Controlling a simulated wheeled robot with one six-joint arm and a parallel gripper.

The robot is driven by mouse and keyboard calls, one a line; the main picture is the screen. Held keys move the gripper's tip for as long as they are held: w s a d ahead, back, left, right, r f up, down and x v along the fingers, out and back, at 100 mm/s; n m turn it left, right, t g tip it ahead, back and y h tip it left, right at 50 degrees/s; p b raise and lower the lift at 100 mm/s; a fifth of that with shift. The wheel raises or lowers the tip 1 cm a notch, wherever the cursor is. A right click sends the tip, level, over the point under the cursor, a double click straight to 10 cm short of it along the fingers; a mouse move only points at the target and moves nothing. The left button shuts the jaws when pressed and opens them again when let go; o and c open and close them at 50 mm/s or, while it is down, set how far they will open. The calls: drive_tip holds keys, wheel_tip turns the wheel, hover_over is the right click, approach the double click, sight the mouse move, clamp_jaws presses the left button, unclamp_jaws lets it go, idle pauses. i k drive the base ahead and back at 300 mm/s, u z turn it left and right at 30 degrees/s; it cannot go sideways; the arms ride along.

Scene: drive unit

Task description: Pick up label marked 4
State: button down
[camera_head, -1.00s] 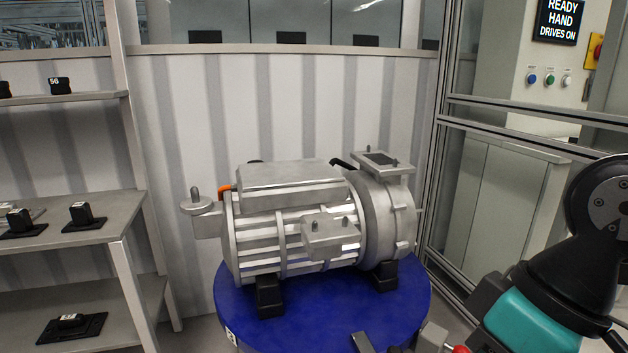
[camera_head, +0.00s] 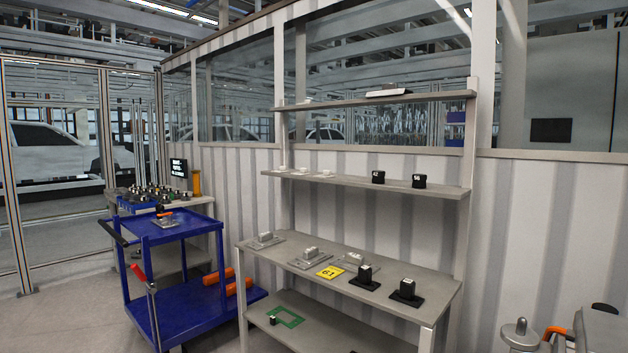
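I cannot make out a label marked 4 in this view. A yellow label (camera_head: 330,272) that seems to read 61 lies near the front edge of the grey shelf's middle board. On the board above it stand two small black blocks with white marks; the left block (camera_head: 378,177) seems to read 42 and the right block (camera_head: 419,181) seems to read 56.
The grey shelf unit (camera_head: 455,290) also holds grey parts (camera_head: 311,254) and black parts on black bases (camera_head: 407,290). A green frame (camera_head: 286,317) lies on its lowest board. A blue cart (camera_head: 170,236) stands left. Bare floor shows at lower left.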

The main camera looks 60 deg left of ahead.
sight(327, 174)
drive_tip(key=u, duration=0.5)
drive_tip(key=k, duration=0.6)
drive_tip(key=u, duration=1.1)
drive_tip(key=i, duration=1.4)
drive_tip(key=u, duration=0.7)
drive_tip(key=i, duration=2.25)
drive_tip(key=z, duration=0.55)
drive_tip(key=i, duration=1)
drive_tip(key=z, duration=0.25)
